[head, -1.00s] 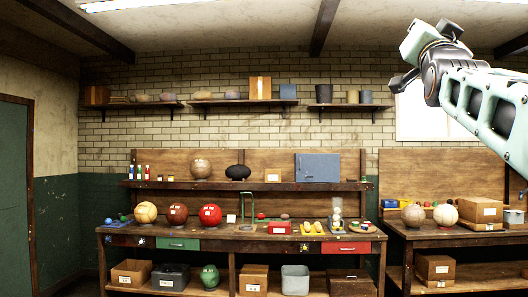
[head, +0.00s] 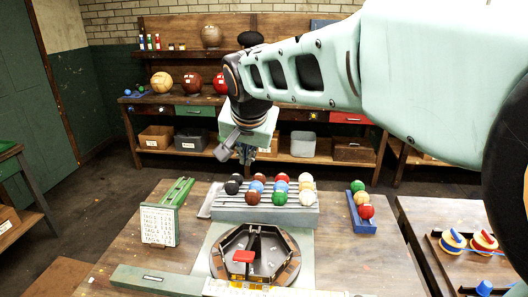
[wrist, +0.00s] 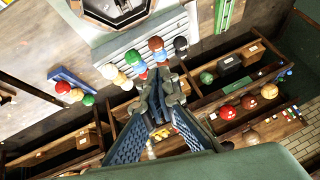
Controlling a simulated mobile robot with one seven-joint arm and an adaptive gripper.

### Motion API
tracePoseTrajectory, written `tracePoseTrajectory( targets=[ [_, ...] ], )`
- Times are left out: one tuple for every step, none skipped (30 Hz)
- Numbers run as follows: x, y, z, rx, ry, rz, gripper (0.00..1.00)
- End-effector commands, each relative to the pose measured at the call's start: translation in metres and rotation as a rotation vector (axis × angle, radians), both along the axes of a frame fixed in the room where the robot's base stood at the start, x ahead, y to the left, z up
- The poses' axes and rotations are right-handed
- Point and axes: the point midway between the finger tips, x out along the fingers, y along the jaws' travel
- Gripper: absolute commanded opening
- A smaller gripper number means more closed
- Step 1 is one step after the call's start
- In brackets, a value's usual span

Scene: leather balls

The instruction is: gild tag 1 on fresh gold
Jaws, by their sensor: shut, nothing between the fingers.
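A white board with printed tag lines (head: 158,224) stands at the left of the near table in the head view; its small text is not legible enough to pick out tag 1. No gold patch or gilding tool is plain to see. A dark octagonal tray (head: 222,262) with a red piece (head: 243,256) sits at the table's front middle. Behind it a grey ribbed rack (head: 228,213) holds several coloured balls. My gripper (head: 246,157) hangs above and behind the rack, shut and empty. In the wrist view my gripper (wrist: 160,88) touches nothing that I can see.
A blue tray (head: 365,228) with green, yellow and red balls lies right of the rack. A green rail (head: 177,190) lies left. A side table (head: 425,225) with blue-and-yellow and red tops stands at right. A back bench (head: 170,99) carries large balls; open floor lies between.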

Motion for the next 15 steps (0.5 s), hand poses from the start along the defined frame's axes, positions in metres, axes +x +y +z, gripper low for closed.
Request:
tracePoseTrajectory(
  targets=[
    [-0.020,0.005,-0.014,-0.036,0.060,0.016,0.00],
    [-0.031,0.007,-0.022,-0.058,0.091,0.024,0.00],
    [-0.045,0.009,-0.032,-0.085,0.128,0.034,0.00],
    [-0.054,0.010,-0.038,-0.104,0.152,0.040,0.00],
    [-0.063,0.011,-0.044,-0.121,0.174,0.045,0.00],
    [-0.072,0.011,-0.050,-0.140,0.199,0.051,0.00],
    [-0.079,0.011,-0.053,-0.154,0.214,0.055,0.00],
    [-0.084,0.011,-0.056,-0.165,0.225,0.059,0.00],
    [-0.089,0.011,-0.059,-0.178,0.239,0.063,0.00],
    [-0.092,0.011,-0.061,-0.186,0.247,0.064,0.00],
    [-0.095,0.011,-0.063,-0.191,0.252,0.066,0.00],
    [-0.097,0.011,-0.064,-0.195,0.257,0.067,0.00],
    [-0.098,0.011,-0.065,-0.198,0.259,0.068,0.00],
    [-0.098,0.011,-0.065,-0.198,0.260,0.068,0.00],
    [-0.099,0.011,-0.065,-0.199,0.261,0.069,0.00]
  ],
)
